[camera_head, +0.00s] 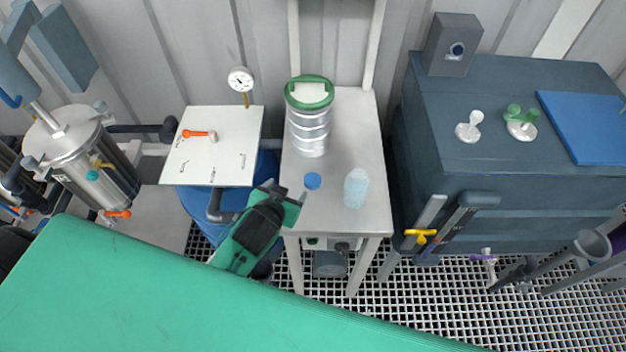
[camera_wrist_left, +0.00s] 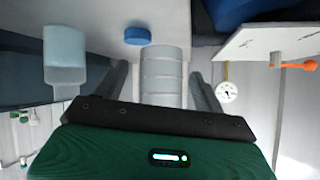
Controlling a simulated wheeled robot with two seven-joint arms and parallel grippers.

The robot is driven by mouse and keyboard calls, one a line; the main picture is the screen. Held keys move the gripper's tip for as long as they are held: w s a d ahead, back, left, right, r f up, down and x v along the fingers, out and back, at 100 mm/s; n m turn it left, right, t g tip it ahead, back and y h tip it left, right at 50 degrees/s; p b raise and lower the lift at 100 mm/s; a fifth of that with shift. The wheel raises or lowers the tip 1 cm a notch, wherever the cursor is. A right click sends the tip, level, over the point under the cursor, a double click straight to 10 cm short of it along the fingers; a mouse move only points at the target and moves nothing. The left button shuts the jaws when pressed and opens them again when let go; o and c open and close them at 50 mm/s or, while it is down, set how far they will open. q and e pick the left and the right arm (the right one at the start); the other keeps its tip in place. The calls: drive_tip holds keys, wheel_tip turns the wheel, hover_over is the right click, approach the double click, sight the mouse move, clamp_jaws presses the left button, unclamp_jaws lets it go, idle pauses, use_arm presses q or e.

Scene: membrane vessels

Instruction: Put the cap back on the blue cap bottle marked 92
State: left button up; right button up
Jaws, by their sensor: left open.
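The blue cap (camera_head: 313,181) lies on the narrow grey table, left of the bottle; it also shows in the left wrist view (camera_wrist_left: 147,36). The bottle (camera_head: 356,189) is translucent with a pale blue lower part, stands upright and shows no cap on top. It also shows in the left wrist view (camera_wrist_left: 65,75). I cannot read a number on it. My left gripper (camera_head: 290,193) is open and empty at the table's left front edge, just left of the cap. Its two fingers also show in the left wrist view (camera_wrist_left: 160,72). My right gripper is not in view.
A ribbed steel canister with a green top (camera_head: 311,125) stands behind the cap on the table (camera_head: 345,125). A white board (camera_head: 215,165) with an orange-handled valve is at left. A dark cabinet (camera_head: 480,165) stands right of the table. The table's right rear is clear.

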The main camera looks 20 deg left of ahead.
sight(314, 177)
use_arm(q)
drive_tip(key=w+d+r+m+t+h, duration=0.2)
drive_tip(key=w+d+r+t+h, duration=0.25)
drive_tip(key=r, duration=0.35)
drive_tip(key=w+d+r+m+t+h, duration=0.3)
drive_tip(key=w+d+r, duration=0.25)
drive_tip(key=r, duration=0.35)
drive_tip(key=s+d+r+m+g+h, duration=0.2)
drive_tip(key=s+d+m+g+h, duration=0.1)
drive_tip(key=d+m+g+h, duration=0.45)
drive_tip(key=s+d+r+m+g+h, duration=0.2)
drive_tip(key=s+d+m+g+h, duration=0.2)
drive_tip(key=d+m+g, duration=0.55)
drive_tip(key=a+f+m+g+y, duration=0.35)
drive_tip(key=a+f+y, duration=0.25)
drive_tip(key=f+y, duration=0.35)
drive_tip(key=w+a+f+n+t+y, duration=0.1)
drive_tip(key=w+a+y, duration=0.3)
drive_tip(key=a, duration=0.4)
drive_tip(key=w+a+f+n+y, duration=0.2)
drive_tip(key=w+a+y, duration=0.2)
drive_tip(key=a, duration=0.5)
drive_tip(key=shift+w+a+f+t+y+b, duration=0.15)
drive_tip(key=shift+w+f+t+y+b, duration=0.1)
drive_tip(key=shift+t+y+b, duration=0.25)
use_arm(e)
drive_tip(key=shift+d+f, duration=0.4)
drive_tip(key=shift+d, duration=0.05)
